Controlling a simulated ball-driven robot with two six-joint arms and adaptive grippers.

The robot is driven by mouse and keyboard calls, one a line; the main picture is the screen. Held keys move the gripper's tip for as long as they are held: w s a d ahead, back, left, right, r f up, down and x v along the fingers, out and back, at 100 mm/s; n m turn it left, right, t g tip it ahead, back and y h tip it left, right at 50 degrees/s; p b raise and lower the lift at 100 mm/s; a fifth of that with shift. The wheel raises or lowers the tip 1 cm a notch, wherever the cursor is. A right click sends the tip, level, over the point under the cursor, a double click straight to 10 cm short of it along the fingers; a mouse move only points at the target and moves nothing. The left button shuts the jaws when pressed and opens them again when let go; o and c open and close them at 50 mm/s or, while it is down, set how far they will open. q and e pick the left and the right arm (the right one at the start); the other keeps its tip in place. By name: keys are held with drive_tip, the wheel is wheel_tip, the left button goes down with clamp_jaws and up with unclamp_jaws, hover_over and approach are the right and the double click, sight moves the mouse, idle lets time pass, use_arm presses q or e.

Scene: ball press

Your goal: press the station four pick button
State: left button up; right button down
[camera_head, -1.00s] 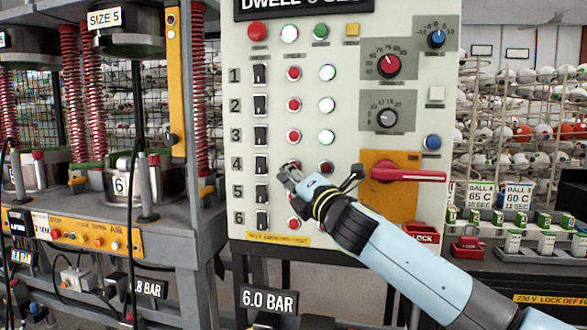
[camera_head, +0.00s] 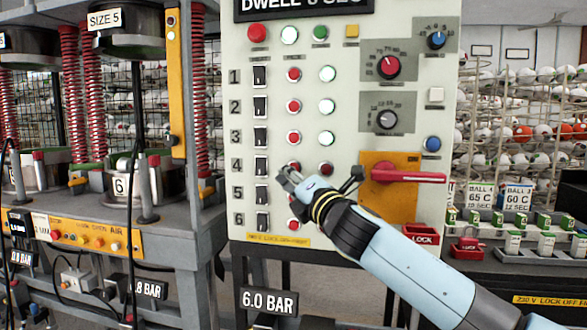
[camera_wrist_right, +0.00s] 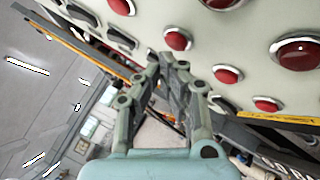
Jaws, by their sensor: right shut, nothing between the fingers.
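A pale control panel (camera_head: 232,150) stands in front of me with rows numbered 1 to 6. In row 4 there is a black rocker switch (camera_head: 261,166), a red button (camera_head: 294,166) and a dark red button (camera_head: 326,168). The column labels are too small to read. My right gripper (camera_head: 284,176) is shut and empty, with its tips just below and left of the row 4 red button, partly overlapping its lower edge. I cannot tell if they touch. The shut fingertips also show in the right wrist view (camera_wrist_right: 168,64), below a red button (camera_wrist_right: 178,40). My left gripper is not in view.
A red rotary handle (camera_head: 405,175) on a yellow plate sticks out right of my gripper. Knobs (camera_head: 389,66) sit above it. A press frame (camera_head: 185,180) stands left of the panel. Racks of balls fill the back right.

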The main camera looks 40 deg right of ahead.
drive_tip(key=shift+s+a, duration=0.2)
drive_tip(key=shift+a, duration=0.05)
drive_tip(key=s+a+p, duration=0.1)
drive_tip(key=s+a, duration=0.2)
drive_tip(key=shift+a, duration=0.3)
idle(0.3)
drive_tip(key=shift+s+f, duration=0.1)
idle(0.6)
